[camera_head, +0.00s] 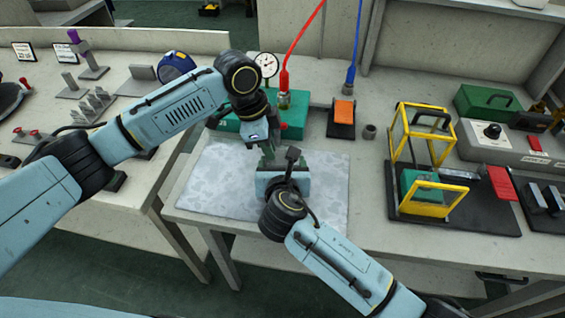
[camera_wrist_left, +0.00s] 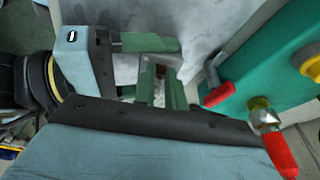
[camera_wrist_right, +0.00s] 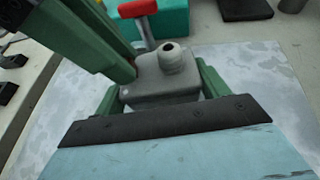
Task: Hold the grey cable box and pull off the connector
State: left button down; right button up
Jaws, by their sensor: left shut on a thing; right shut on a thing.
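The grey cable box (camera_wrist_right: 160,88) sits between the green fingers of my right gripper (camera_wrist_right: 158,96), with a round neck on its top. My right gripper is shut on it over the mottled grey mat. My left gripper (camera_wrist_left: 160,92) is shut on a small brownish part (camera_wrist_left: 160,71) that shows between its fingers; I take it to be the connector, mostly hidden. In the head view the left gripper (camera_head: 267,157) comes down from above, close to the right gripper (camera_head: 284,172). The fingers hide the box there. I cannot tell whether connector and box still touch.
The teal unit (camera_head: 231,127) with red handles stands just behind the grippers, with red and blue hoses rising nearby. The mat (camera_head: 215,185) is bare on the left. A yellow frame (camera_head: 400,150) stands on the right, and a black pad with an orange block (camera_head: 344,111) behind.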

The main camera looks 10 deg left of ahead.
pick_arm(q)
jog(key=shift+r, duration=0.25)
jog(key=shift+r, duration=2.4)
pick_arm(e)
jog(key=o, duration=1.1)
jog(key=p+v, duration=0.3)
jog(key=v, duration=0.8)
jog(key=shift+s+r, duration=0.15)
jog(key=shift+s, duration=0.05)
jog(key=shift+s+d+p, duration=0.1)
jog(key=shift+s+p, duration=0.2)
pick_arm(q)
notch_tip(320, 180, up, 4)
jog(key=shift+f, duration=0.25)
